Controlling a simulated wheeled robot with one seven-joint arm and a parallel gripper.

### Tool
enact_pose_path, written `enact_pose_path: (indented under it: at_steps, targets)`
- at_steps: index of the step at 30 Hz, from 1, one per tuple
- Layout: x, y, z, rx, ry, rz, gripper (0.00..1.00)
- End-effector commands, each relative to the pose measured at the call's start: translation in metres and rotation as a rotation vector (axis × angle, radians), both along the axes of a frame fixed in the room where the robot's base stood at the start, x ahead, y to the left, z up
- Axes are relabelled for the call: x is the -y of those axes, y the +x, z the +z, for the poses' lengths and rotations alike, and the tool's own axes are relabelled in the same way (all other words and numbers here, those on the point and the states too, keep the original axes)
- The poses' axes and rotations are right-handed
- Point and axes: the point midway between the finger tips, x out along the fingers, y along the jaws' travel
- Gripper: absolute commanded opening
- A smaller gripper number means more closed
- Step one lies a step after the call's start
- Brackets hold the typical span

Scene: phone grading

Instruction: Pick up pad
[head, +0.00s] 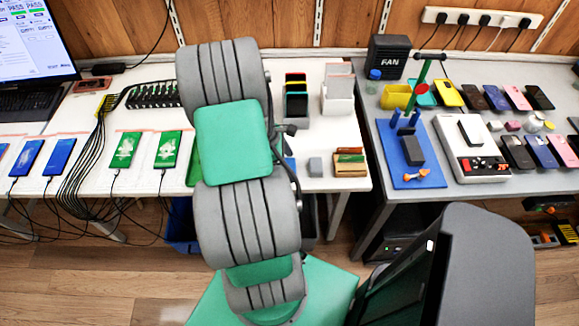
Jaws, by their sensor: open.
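I cannot tell for certain which thing is the pad. A blue mat (393,165) lies flat on the grey right-hand table, with a dark block (412,150), a small orange piece (410,175) and blue posts on it. A small grey cube (315,167) sits on the white table just right of my arm. Small pale and pink pieces (513,126) lie among the phones at the right. My grey and green arm reaches up over the white table and hides part of it. My gripper does not show clearly; it seems to be behind the arm.
Green-screened phones (125,150) and blue-screened phones (60,156) lie on cables at left. Slotted holders (296,95), a white box (338,97) and a wooden block (350,165) stand right of my arm. A white device (468,165) and several phones fill the grey table.

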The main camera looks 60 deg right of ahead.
Motion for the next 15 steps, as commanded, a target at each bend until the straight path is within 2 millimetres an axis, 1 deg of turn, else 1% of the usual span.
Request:
enact_pose_path:
  at_steps: [5, 15]
  targets:
    - [0.0003, 0.0005, 0.0002, 0.002, -0.001, 0.001, 0.82]
    - [0.0002, 0.0006, 0.0006, 0.001, -0.001, -0.001, 0.54]
